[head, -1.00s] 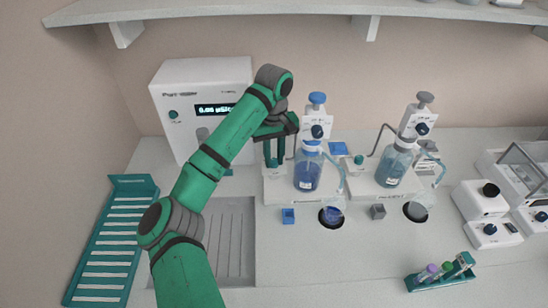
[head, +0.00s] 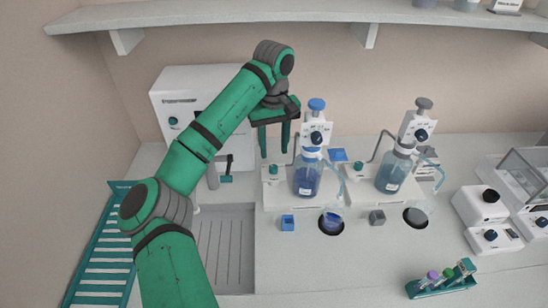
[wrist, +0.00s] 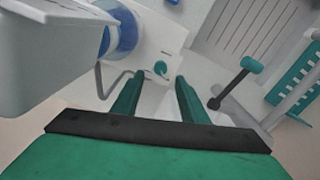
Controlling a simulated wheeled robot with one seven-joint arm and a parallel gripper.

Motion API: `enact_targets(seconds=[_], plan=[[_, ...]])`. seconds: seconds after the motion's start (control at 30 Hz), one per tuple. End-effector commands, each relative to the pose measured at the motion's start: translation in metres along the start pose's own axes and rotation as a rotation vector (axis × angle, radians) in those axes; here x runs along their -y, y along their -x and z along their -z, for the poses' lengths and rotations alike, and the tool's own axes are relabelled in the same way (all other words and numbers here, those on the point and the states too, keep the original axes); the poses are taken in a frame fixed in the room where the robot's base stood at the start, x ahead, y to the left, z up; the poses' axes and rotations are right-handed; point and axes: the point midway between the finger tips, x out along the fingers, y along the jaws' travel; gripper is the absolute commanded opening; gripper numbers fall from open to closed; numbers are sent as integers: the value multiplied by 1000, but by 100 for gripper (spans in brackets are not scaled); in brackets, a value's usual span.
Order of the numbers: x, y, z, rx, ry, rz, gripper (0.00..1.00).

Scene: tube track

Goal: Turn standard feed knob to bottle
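A small teal knob (head: 273,169) sits on the white base plate (head: 276,198) of the left dispenser, beside its blue-filled bottle (head: 307,181). A similar teal knob (head: 359,166) is on the right dispenser's base; I cannot read which is the standard feed. My gripper (head: 274,147) points down above the left knob, fingers apart and empty. In the wrist view, the left knob (wrist: 160,68) shows just beyond and between the open fingertips (wrist: 160,82), apart from them. Its pointer direction is too small to tell for sure.
A bent grey tube stands near the fingers, next to the left bottle. A sink (head: 225,250) with a teal-handled faucet (head: 225,178) is to the left. A white instrument box (head: 178,90) stands behind my arm. A rack of tubes (head: 441,279) is at the front right.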

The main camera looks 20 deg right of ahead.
Motion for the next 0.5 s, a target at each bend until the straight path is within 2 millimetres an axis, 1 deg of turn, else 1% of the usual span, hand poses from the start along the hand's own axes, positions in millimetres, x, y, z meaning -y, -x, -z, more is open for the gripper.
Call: enact_targets(seconds=[0.03, 0.2, 0.33, 0.5], plan=[[0, 9, 1, -4, 1, 2, 40], [0, 28, 0, -1, 1, 0, 40], [0, 36, 0, -1, 1, 0, 40], [0, 37, 0, 0, 0, 0, 40]])
